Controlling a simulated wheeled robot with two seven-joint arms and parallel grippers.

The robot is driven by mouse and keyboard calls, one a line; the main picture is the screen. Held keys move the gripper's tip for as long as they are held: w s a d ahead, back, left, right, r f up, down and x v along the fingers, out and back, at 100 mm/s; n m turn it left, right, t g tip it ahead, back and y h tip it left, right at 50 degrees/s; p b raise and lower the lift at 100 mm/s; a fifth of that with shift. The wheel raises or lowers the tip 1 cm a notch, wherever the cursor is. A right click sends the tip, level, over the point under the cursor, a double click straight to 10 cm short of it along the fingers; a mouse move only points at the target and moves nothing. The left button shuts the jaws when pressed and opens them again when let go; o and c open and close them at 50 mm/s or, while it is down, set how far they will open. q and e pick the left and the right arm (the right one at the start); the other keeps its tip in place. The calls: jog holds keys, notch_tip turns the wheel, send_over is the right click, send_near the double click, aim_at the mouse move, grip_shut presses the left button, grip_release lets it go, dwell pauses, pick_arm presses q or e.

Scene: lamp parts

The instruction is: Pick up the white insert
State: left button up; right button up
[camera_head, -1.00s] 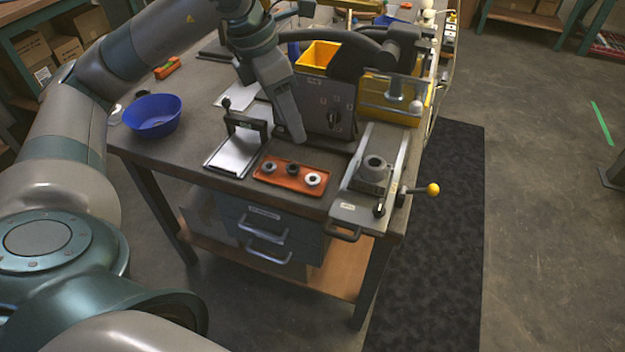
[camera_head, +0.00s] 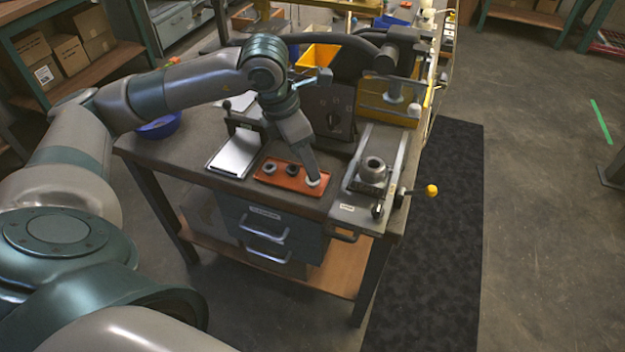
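The white insert (camera_head: 314,182) sits at the right end of a small orange tray (camera_head: 288,186) near the front of the workbench. My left gripper (camera_head: 313,175) points down right over it, its tip touching or just above the insert and partly covering it. The fingers are too small to show whether they are open or shut. A grey insert (camera_head: 269,168) and a dark insert (camera_head: 292,170) sit in the same tray, to the left. My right gripper is not in view.
A metal fixture with a grey round socket block (camera_head: 372,172) and a yellow-knobbed lever (camera_head: 431,190) stands just right of the tray. A silver plate with a dark frame (camera_head: 236,154) stands to its left. A blue bowl (camera_head: 160,127) is partly behind my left arm.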

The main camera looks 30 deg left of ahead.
aim_at(309, 181)
pick_arm(q)
jog(key=shift+d+f+p, duration=0.15)
jog(key=shift+f+p, duration=0.2)
jog(key=shift+f, duration=0.2)
jog(key=x, duration=0.2)
jog(key=p+x, duration=0.1)
jog(key=shift+s+d+f, duration=0.1)
jog(key=shift+f, duration=0.3)
jog(key=shift+s+f, duration=0.1)
jog(key=shift+f, duration=0.05)
jog(key=shift+f, duration=0.1)
